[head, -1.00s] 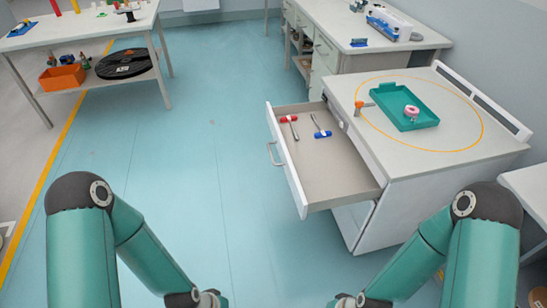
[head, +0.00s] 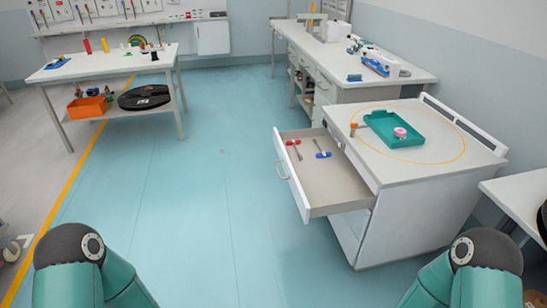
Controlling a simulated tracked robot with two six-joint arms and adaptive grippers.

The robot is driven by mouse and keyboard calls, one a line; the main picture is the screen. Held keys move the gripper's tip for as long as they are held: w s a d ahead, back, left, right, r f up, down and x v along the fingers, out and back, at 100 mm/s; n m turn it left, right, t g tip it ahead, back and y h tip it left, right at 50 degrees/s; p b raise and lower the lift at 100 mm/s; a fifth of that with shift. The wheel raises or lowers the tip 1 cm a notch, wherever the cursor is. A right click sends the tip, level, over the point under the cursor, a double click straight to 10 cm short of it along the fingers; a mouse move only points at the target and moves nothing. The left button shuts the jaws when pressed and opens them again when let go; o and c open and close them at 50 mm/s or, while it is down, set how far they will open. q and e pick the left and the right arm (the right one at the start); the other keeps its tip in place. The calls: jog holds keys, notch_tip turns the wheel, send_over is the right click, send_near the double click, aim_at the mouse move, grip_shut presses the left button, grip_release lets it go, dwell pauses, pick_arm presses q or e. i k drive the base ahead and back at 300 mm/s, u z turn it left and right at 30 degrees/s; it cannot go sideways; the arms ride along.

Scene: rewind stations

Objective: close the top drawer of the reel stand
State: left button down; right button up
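The reel stand (head: 410,215) is a white cabinet right of centre. Its top drawer (head: 338,197) is pulled well out toward the left, with a metal handle (head: 281,170) on its front. A red-handled tool (head: 295,148) and a blue-handled tool (head: 322,150) lie inside the drawer. My two arms show only as teal links at the bottom left and bottom right corners. Both grippers are below the frame, out of view.
A teal tray (head: 392,128) holding a pink-and-white roll (head: 400,132) sits on the stand's top. A workbench (head: 350,60) stands behind it. A white table (head: 105,68) is at the far left. Blue floor left of the drawer is clear.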

aim_at(332, 186)
jog(key=u, duration=0.3)
jog(key=i, duration=1.85)
jog(key=z, duration=0.9)
jog(key=k, duration=0.65)
jog(key=z, duration=0.25)
jog(key=i, duration=0.7)
jog(key=u, duration=0.15)
